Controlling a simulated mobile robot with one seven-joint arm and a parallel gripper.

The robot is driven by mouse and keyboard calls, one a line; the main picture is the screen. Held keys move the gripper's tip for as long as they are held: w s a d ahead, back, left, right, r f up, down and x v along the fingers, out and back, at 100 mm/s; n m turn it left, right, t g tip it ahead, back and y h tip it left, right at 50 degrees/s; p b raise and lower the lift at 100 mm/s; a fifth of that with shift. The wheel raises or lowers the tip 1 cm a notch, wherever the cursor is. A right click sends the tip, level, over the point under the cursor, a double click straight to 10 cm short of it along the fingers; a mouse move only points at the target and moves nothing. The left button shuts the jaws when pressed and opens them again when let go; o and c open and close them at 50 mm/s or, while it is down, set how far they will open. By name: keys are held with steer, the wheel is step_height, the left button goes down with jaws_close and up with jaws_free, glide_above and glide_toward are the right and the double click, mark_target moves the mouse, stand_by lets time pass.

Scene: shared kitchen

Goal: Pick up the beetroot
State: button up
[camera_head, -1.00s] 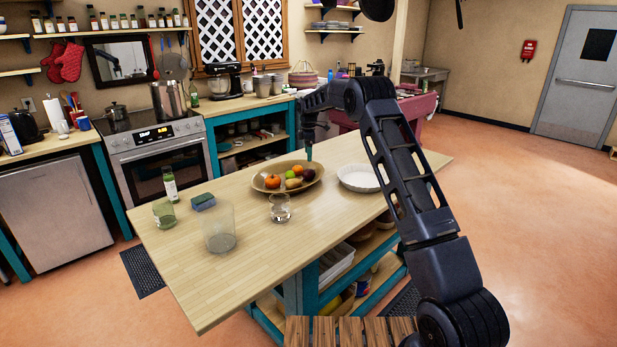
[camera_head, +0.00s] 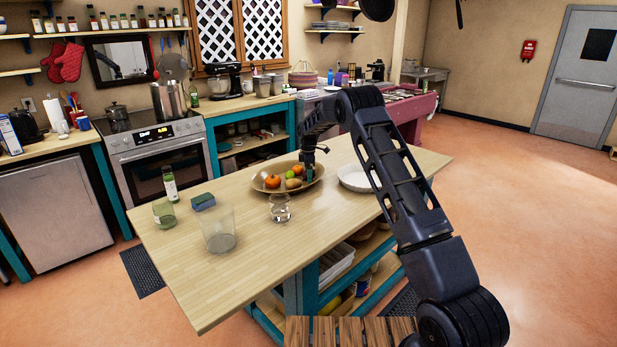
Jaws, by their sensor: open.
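A wide tan bowl (camera_head: 275,168) on the wooden island holds a tomato-like red-orange fruit (camera_head: 272,181), an orange (camera_head: 298,170), a green lime-like fruit (camera_head: 290,175) and a brown potato-like item (camera_head: 293,184). The dark beetroot lies at the bowl's right side and is mostly hidden by my gripper (camera_head: 308,177). My gripper points down into that right side of the bowl, at the beetroot. Its jaws are open; the picture is too small to show whether they touch the beetroot or stand around it.
A white dish (camera_head: 356,179) stands just right of the bowl. A clear glass (camera_head: 280,209) is in front of it. A larger glass container (camera_head: 219,238), a green-tinted glass (camera_head: 164,213), a bottle (camera_head: 170,184) and a sponge-like block (camera_head: 203,202) stand to the left.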

steer(key=c, duration=1.1)
